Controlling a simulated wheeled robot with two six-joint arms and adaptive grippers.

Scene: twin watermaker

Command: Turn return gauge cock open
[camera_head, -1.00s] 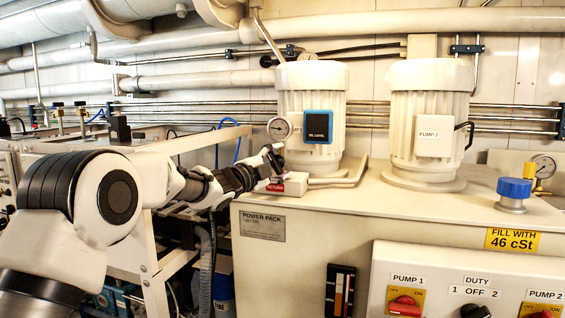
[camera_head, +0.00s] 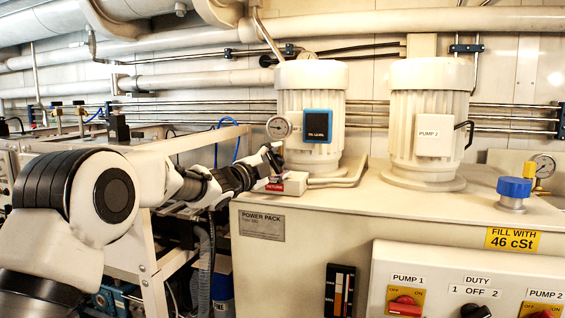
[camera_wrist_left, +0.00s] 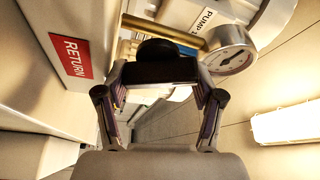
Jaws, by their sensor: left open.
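The return gauge (camera_head: 279,127) is a round dial in front of the Pump 1 motor. It also shows in the left wrist view (camera_wrist_left: 230,52), on a brass pipe. The red RETURN label (camera_head: 274,186) sits on the block below it, and shows at the left of the wrist view (camera_wrist_left: 70,58). My left gripper (camera_head: 268,158) is at the gauge fitting, just below the dial. In the wrist view its open fingers (camera_wrist_left: 160,76) stand either side of a black bar-like handle (camera_wrist_left: 160,71), apparently the cock. Whether they touch it I cannot tell. My right gripper is out of view.
The Pump 1 motor (camera_head: 311,95) stands close behind the gripper, and the Pump 2 motor (camera_head: 428,110) to its right. A metal frame (camera_head: 150,250) stands below my left arm.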

